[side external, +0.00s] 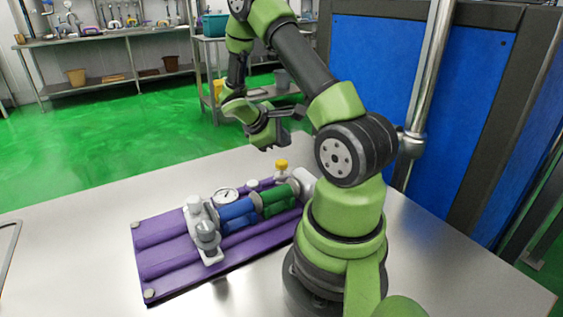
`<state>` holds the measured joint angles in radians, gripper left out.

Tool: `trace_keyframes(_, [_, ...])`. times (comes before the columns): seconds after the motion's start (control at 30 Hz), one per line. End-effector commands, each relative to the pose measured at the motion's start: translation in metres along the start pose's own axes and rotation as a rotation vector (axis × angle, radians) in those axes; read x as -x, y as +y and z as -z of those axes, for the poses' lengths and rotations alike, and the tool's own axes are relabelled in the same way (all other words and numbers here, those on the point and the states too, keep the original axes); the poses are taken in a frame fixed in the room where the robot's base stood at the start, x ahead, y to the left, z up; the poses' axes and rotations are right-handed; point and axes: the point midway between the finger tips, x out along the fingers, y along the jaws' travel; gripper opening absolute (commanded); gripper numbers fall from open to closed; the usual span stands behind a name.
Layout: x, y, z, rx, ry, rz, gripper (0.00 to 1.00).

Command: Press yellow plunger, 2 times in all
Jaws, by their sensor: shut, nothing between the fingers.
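The yellow plunger (281,163) is a small round cap on a pale upright fitting, at the far right end of the line assembly. Its top is in view and looks upright. My gripper (277,147) is shut and empty. It appears just above and slightly left of the plunger in the picture, with a small gap between them. The exact height and depth between them cannot be told from this single view. The gripper's fingertips are small and partly hard to make out.
The purple base plate (165,270) lies on the steel table (70,245). It carries a blue cylinder (237,210), a green cylinder (279,195), a round gauge (225,195) and a grey valve (206,236). The table left of the plate is mostly clear. A blue panel (440,90) stands behind, right.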

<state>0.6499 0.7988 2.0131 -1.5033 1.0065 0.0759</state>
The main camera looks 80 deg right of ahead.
Motion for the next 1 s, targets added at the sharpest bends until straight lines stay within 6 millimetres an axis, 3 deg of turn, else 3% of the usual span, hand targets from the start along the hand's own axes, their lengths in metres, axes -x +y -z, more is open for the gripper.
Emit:
trace_keyframes(0.3, [-0.017,-0.012,0.012,0.000,-0.001,0.000,0.00])
trace_keyframes(1.0, [-0.018,-0.013,0.013,0.000,0.000,-0.001,0.00])
